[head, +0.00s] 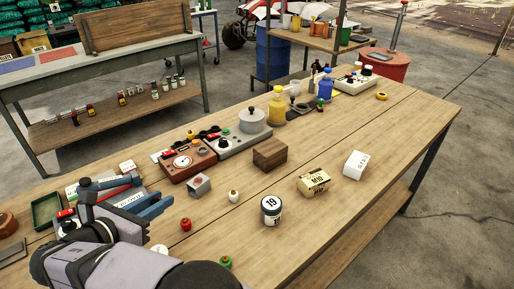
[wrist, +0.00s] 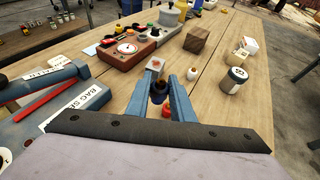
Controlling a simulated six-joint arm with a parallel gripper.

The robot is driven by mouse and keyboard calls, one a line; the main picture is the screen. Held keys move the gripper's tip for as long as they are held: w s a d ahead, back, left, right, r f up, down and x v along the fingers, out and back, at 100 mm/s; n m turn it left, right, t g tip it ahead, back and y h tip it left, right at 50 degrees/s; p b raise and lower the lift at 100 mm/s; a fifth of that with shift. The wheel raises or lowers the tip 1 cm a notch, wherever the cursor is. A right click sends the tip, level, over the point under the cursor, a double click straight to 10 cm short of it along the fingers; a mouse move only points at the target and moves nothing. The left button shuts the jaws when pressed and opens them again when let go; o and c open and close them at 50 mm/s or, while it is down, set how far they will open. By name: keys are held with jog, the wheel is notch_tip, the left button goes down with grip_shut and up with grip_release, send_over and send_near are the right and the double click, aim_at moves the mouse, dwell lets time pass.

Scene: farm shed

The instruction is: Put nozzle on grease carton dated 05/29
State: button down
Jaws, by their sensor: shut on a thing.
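My gripper (wrist: 158,98) is shut on a small dark brown, round-topped piece (wrist: 158,87), held upright between the blue fingertips. I cannot tell for sure that it is the nozzle. In the head view my gripper (head: 158,203) is above the left part of the bench, and the held piece does not show clearly. A tan carton (head: 313,182) with dark lettering and a white carton (head: 356,164) stand on the bench to the right, apart from my gripper. Both also show small in the wrist view. No date is legible on either.
A white-and-black jar (head: 271,209) marked 19 and a wooden block (head: 270,153) stand between my gripper and the cartons. Near the fingers are a grey box (head: 200,185), a small white piece (head: 233,196) and a red one (head: 185,224). A blue-and-red sealer (wrist: 45,100) lies left.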

jog(key=w+d+r+m+g+h, duration=0.1)
jog(key=w+d+m+g+h, duration=0.15)
jog(key=w+d, duration=0.8)
jog(key=w+d+r+m+g+h, duration=0.15)
jog(key=w+d+m+h, duration=0.4)
jog(key=d, duration=0.85)
jog(key=w+d+r+m+g+h+p, duration=0.1)
jog(key=w+d+r+m+g, duration=0.15)
jog(key=d, duration=1.55)
jog(key=w+d+r+m+g+p, duration=0.1)
jog(key=w+d+g, duration=0.2)
jog(key=d, duration=1.6)
jog(key=n+t+y, duration=0.3)
jog(key=n+t, duration=0.3)
send_over(358, 160)
jog(key=f, duration=0.2)
jog(key=shift+f, duration=4.95)
jog(key=shift+f, duration=0.1)
